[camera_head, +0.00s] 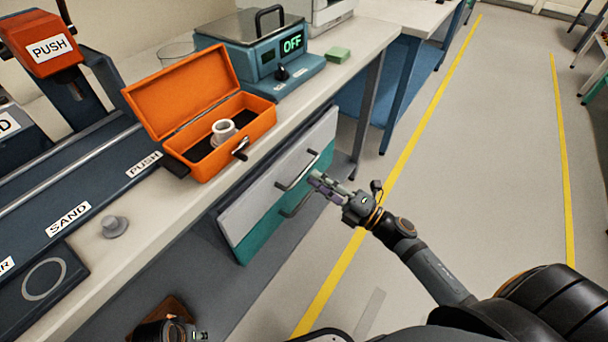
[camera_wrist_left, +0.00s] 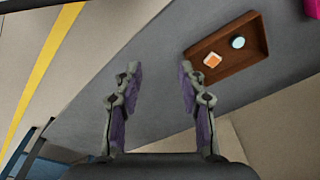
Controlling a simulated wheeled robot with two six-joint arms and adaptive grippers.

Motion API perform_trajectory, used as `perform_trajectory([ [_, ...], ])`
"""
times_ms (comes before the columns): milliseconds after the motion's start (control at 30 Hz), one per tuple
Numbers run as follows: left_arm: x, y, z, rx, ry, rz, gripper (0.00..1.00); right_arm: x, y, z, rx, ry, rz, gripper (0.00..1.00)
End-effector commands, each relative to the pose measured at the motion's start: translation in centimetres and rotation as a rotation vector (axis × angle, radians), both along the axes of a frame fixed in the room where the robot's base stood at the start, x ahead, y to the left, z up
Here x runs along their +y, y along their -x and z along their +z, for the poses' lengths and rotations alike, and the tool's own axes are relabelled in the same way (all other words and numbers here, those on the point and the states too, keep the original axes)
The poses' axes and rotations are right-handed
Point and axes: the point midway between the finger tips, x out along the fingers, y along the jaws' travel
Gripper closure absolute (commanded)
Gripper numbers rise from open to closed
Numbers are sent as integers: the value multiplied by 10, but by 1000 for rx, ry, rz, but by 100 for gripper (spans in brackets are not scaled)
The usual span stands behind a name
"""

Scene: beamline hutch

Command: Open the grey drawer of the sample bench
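The grey drawer (camera_head: 250,205) is the upper front under the sample bench (camera_head: 185,205), above a teal drawer (camera_head: 262,232). Its bar handle (camera_head: 292,178) runs along the front. From this angle I cannot tell whether it stands slightly out. My right gripper (camera_head: 316,181) is just right of the handle, in front of the drawers. Contact with the handle and its finger gap are unclear. My left gripper (camera_wrist_left: 159,82) is open and empty in the left wrist view, low by the bench; in the head view its wrist shows at the bottom edge.
A brown tray (camera_wrist_left: 258,62) with an orange-and-white item and a pale round item lies below. An open orange box (camera_head: 178,155), a hotplate-like device reading OFF (camera_head: 262,58), a green block (camera_head: 338,55) and a grey knob (camera_head: 115,227) are on the bench.

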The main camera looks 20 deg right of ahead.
Motion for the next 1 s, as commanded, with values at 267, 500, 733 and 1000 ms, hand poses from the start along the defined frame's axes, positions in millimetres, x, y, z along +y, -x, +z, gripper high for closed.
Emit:
perform_trajectory([
  [267,2,1,-10,2,-4,2,60,23,-31,9,1,-4,-2,81],
  [500,3,0,-14,0,-5,4,60,29,-38,9,3,0,0,81],
  [733,3,0,-14,0,-5,4,60,29,-37,8,3,0,0,92],
  [1000,3,0,-14,-1,-5,4,60,29,-37,8,4,0,-1,100],
])
